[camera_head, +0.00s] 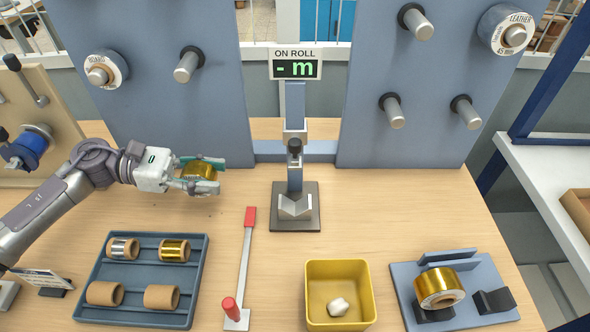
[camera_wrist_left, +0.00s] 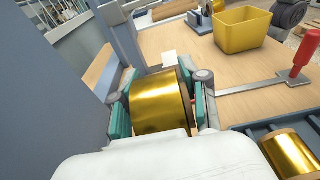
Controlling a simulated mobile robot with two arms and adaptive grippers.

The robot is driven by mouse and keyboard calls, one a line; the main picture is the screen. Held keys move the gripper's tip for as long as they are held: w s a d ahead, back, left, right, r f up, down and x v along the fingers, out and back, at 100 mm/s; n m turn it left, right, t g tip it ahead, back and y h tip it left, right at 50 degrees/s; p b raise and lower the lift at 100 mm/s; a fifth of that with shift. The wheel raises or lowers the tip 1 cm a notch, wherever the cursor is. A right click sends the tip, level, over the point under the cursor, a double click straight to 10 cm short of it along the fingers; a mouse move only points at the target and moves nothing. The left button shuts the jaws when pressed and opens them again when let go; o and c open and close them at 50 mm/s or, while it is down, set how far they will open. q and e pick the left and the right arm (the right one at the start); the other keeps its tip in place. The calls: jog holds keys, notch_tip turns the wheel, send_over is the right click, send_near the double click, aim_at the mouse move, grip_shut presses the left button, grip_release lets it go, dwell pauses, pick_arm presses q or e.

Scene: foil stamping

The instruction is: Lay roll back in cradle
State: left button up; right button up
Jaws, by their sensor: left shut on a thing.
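My left gripper (camera_head: 200,176) is shut on a gold foil roll (camera_head: 197,170) and holds it above the table, left of the measuring stand. In the left wrist view the gold roll (camera_wrist_left: 158,103) fills the space between the teal-padded fingers (camera_wrist_left: 160,100). A grey V-shaped cradle (camera_head: 294,208) stands empty at the foot of the measuring stand (camera_head: 295,165). On the right, a blue plate with dark blocks (camera_head: 494,301) bears another gold roll (camera_head: 439,288). My right gripper is not in view.
A blue tray (camera_head: 140,250) at front left holds several cores, some wound with silver or gold foil. A red-handled lever (camera_head: 246,250) lies beside it. A yellow bin (camera_head: 340,268) holds a white lump. Pegs stick out of the back panels.

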pick_arm(q)
jog(key=shift+s+r, duration=0.1)
jog(key=shift+r, duration=0.05)
jog(key=shift+s+d+r+p, duration=0.25)
jog(key=shift+s+d+p, duration=0.15)
jog(key=shift+d, duration=0.2)
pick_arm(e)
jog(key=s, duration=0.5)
pick_arm(q)
jog(key=p, duration=0.6)
send_over(308, 201)
jog(key=a, duration=0.3)
jog(key=shift+a, duration=0.1)
jog(key=shift+d+f, duration=0.1)
jog(key=shift+d, duration=0.45)
jog(key=shift+d+f+p, duration=0.25)
jog(key=shift+d+p, duration=0.4)
jog(key=shift+d, duration=0.45)
notch_tip(308, 201, down, 2)
jog(key=shift+f, duration=0.25)
jog(key=shift+a+f, duration=0.1)
jog(key=shift+f, duration=0.05)
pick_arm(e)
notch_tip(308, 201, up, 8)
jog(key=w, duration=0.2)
